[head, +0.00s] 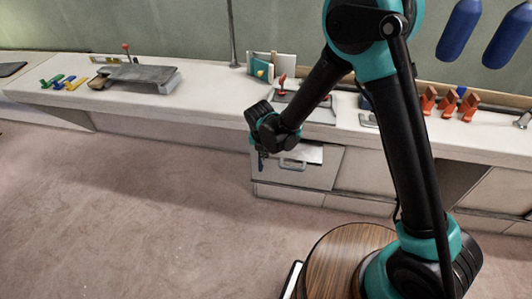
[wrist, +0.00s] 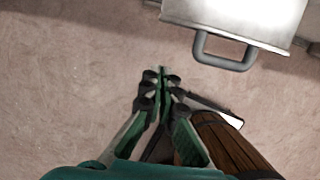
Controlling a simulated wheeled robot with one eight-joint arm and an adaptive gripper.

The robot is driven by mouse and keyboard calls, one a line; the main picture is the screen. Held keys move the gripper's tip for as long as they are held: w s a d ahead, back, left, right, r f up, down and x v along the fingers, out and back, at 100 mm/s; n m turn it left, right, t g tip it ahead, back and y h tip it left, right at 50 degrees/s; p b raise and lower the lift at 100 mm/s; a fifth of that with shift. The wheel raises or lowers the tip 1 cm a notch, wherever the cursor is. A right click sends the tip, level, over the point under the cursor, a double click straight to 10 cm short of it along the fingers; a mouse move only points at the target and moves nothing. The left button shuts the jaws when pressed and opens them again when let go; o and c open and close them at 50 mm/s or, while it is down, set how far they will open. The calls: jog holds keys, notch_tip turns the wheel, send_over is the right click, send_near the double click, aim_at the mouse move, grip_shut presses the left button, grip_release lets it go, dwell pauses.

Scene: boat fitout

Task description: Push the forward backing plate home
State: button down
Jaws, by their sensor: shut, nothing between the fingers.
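My gripper (head: 262,160) hangs in front of the bench and points down, beside the handle of a drawer. In the wrist view its fingers (wrist: 160,75) are together with nothing between them, above bare floor. A flat grey plate (head: 140,74) lies on the bench at the left. Another light flat piece (head: 318,112) lies on the bench behind my forearm, partly hidden. I cannot tell which of these, if either, is the forward backing plate. My gripper touches neither.
The drawer (head: 315,170) stands out a little below the bench top; its grey handle (wrist: 225,60) is close to my fingers in the wrist view. Red-handled tools, coloured clamps (head: 65,83) and orange blocks (head: 447,103) stand on the bench (head: 210,100). The floor at left is clear.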

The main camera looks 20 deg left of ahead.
jog(key=w+a+f, duration=0.1)
jog(key=w+f, duration=0.4)
jog(key=f, duration=0.1)
jog(key=shift+w+a+f, duration=0.15)
jog(key=shift+w, duration=0.1)
jog(key=shift+w, duration=0.1)
jog(key=w+a, duration=0.1)
jog(key=w, duration=0.6)
jog(key=w+a, duration=0.1)
jog(key=w, duration=0.2)
jog(key=shift+w+a, duration=0.35)
jog(key=shift+s, duration=0.15)
